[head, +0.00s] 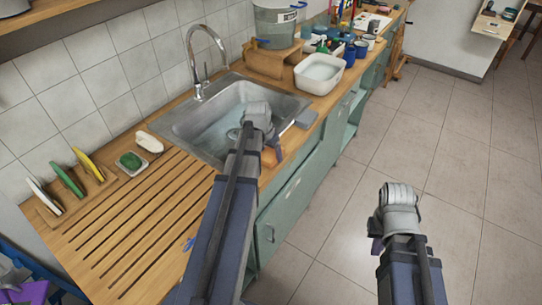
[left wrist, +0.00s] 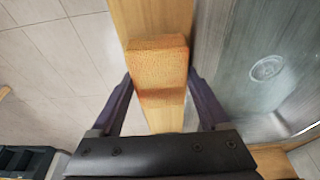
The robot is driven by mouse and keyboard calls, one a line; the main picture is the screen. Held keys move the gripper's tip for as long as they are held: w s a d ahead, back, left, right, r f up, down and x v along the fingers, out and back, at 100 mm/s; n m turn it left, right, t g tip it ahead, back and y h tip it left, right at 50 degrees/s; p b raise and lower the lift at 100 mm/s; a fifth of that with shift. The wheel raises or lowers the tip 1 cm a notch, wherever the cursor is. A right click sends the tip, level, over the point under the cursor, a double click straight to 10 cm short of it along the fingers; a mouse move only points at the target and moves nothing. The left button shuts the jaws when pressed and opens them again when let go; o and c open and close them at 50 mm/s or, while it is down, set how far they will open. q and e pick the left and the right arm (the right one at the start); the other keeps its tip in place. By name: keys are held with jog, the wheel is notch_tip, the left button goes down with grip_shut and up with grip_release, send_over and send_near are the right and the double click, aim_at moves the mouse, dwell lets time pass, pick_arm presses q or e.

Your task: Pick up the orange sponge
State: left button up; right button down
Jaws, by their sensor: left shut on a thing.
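The orange sponge (left wrist: 158,62) is between the two fingers of my left gripper (left wrist: 160,80) in the left wrist view, and the gripper is shut on it. Behind it is the wooden front strip of the counter beside the sink. In the head view an orange patch of the sponge (head: 269,158) shows by my left wrist; the rest is hidden by my arm. I cannot tell how far it is above the wood. My right gripper (head: 377,245) is out over the floor, mostly hidden behind its wrist.
The metal sink (head: 180,122) with its tap (head: 196,75) lies beyond my left arm. A grey block (head: 313,118) is at its right edge. A white basin (head: 318,73) stands further right. A green scrubber (head: 130,161) and plates in a rack (head: 45,205) are left. Floor at right is clear.

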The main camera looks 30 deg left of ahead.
aim_at(270, 153)
pick_arm(q)
jog(key=c, duration=0.6)
jog(key=shift+o, duration=0.2)
notch_tip(270, 153, up, 10)
jog(key=p, duration=1)
jog(key=shift+r+p, duration=0.25)
jog(key=shift+p, duration=0.05)
